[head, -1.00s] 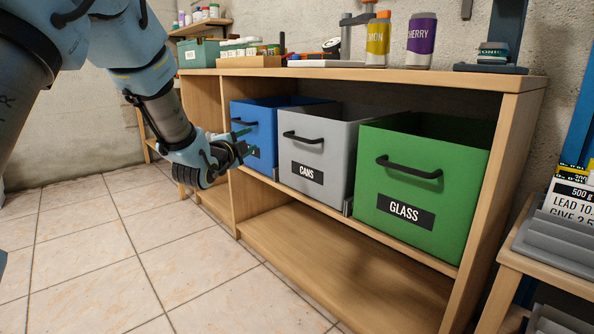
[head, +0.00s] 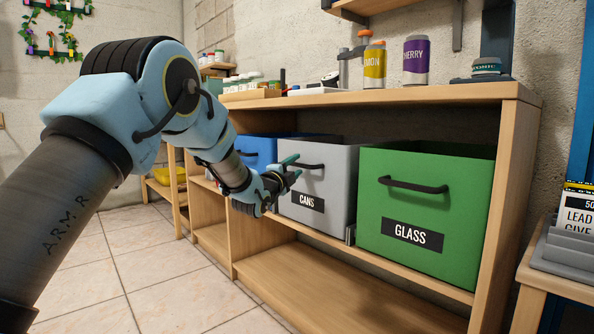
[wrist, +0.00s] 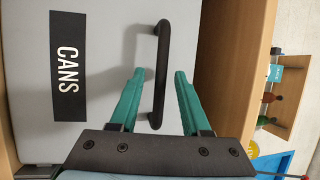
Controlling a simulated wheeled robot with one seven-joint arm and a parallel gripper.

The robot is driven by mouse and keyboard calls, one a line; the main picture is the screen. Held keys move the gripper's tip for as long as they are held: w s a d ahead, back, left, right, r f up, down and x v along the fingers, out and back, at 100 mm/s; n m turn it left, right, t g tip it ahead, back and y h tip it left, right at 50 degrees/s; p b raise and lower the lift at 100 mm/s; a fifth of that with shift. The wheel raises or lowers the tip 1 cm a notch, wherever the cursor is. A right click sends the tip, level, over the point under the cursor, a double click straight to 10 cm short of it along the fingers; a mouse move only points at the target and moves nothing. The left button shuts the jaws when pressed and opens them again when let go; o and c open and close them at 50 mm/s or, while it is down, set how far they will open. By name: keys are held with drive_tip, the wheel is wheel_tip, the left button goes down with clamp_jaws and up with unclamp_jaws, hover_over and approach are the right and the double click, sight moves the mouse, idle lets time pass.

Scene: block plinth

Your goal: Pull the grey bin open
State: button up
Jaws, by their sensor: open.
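The grey bin (head: 335,187) labelled CANS sits on the shelf between a blue bin (head: 258,150) and a green bin (head: 425,215). Its black handle (head: 306,167) is on the front near the top edge. In the wrist view the grey bin's front (wrist: 95,40) fills the left side, and the handle (wrist: 160,75) lies between the two green fingers. My gripper (head: 293,168) is at the handle with its fingers open around it; it also shows in the wrist view (wrist: 156,75). I cannot tell whether either finger touches the handle.
The wooden unit (head: 390,100) has a top board above the bins and an empty lower shelf (head: 330,280). A yellow bottle (head: 374,66) and a purple bottle (head: 415,60) stand on top. A small table (head: 565,280) is at the right. Tiled floor lies in front.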

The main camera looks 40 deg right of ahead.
drive_tip(key=shift+w+d+r, duration=0.15)
drive_tip(key=shift+w+d, duration=0.1)
drive_tip(key=shift+d, duration=0.4)
drive_tip(key=shift+c, duration=0.3)
clamp_jaws()
idle(0.7)
